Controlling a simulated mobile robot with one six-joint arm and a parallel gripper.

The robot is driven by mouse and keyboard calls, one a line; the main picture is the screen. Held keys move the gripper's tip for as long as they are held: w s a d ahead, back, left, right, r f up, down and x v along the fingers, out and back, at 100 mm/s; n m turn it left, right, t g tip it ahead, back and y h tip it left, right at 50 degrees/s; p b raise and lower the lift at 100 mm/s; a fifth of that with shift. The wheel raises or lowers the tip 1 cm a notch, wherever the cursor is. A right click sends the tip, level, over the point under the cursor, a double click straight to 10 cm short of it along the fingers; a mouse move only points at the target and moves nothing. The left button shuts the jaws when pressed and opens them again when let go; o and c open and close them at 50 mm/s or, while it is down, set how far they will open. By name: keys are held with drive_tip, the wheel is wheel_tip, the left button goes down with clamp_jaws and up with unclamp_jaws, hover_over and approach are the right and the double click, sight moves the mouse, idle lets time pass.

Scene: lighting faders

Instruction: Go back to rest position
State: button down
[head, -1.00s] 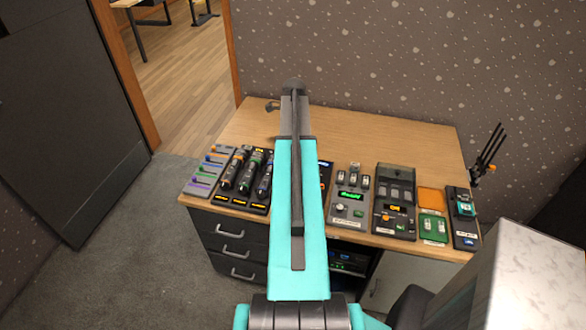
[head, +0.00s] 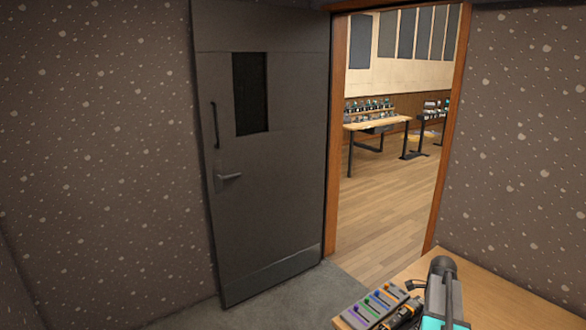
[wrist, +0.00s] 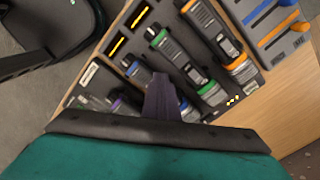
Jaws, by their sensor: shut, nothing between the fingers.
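My gripper (wrist: 163,98) shows in the wrist view as dark fingers shut together, with nothing held. My teal and black arm rises at the bottom right of the head view; the fingers are out of sight there. The fader panel (head: 370,307) with coloured sliders lies on the desk to the left of the arm. Its orange and blue sliders also show at the top right of the wrist view (wrist: 270,22).
The wooden desk (head: 490,275) fills the lower right of the head view. A grey door (head: 265,190) stands open beside a doorway to a room with tables (head: 375,125).

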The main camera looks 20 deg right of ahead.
drive_tip(key=w+a+f+n, duration=0.1)
drive_tip(key=a, duration=0.2)
drive_tip(key=w+a+f+n, duration=0.1)
drive_tip(key=w+a+n, duration=0.1)
drive_tip(key=a, duration=0.2)
drive_tip(key=w+a+f+n, duration=0.1)
drive_tip(key=a+n, duration=0.1)
drive_tip(key=a, duration=0.1)
drive_tip(key=shift+w+a, duration=0.25)
drive_tip(key=shift+w, duration=0.1)
drive_tip(key=a+f+n, duration=0.3)
drive_tip(key=a+n, duration=0.4)
drive_tip(key=a, duration=0.5)
drive_tip(key=a+f+n, duration=0.2)
drive_tip(key=a+n, duration=0.4)
drive_tip(key=a, duration=0.6)
drive_tip(key=a+f+n, duration=0.3)
drive_tip(key=a+n, duration=0.4)
drive_tip(key=a, duration=0.5)
drive_tip(key=s+f+g+b, duration=0.5)
drive_tip(key=s+f+b, duration=0.3)
drive_tip(key=s+f, duration=1.8)
drive_tip(key=shift+a+f+g, duration=0.15)
drive_tip(key=shift+f+g, duration=0.15)
drive_tip(key=shift+g, duration=0.1)
